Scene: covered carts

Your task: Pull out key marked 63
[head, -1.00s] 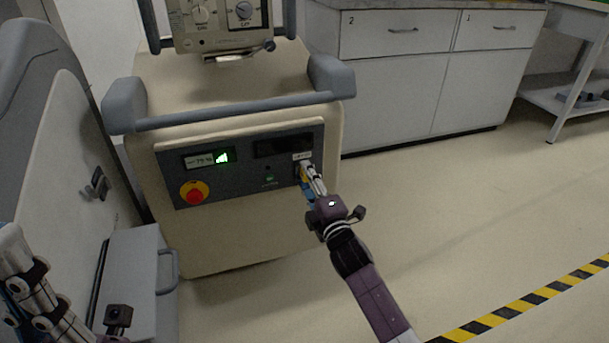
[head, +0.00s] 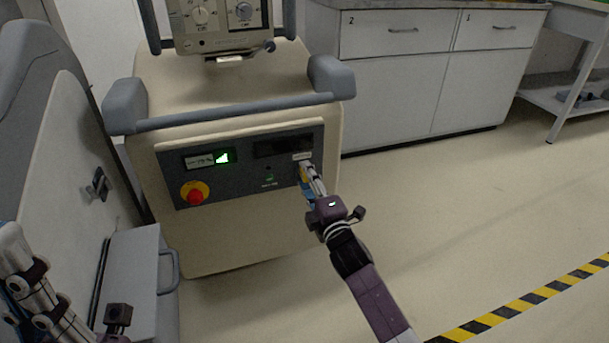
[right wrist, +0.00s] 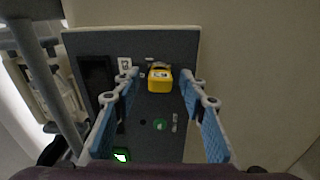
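A yellow key or tag (right wrist: 160,79) sticks out of the dark control panel (head: 238,178) on the front of the beige cart. My right gripper (head: 307,168) is at the panel's right end in the head view. In the right wrist view its two blue-padded fingers (right wrist: 159,76) are spread on either side of the yellow key, with gaps showing on both sides. My left gripper (head: 30,285) is partly in view at the lower left of the head view, away from the panel; its fingertips are not clear.
A red button on a yellow base (head: 194,193) sits at the panel's left. A grey handle bar (head: 235,111) runs above the panel. A grey case (head: 139,275) stands at the left. White cabinets (head: 392,95) stand behind. The floor (head: 470,215) at the right is clear.

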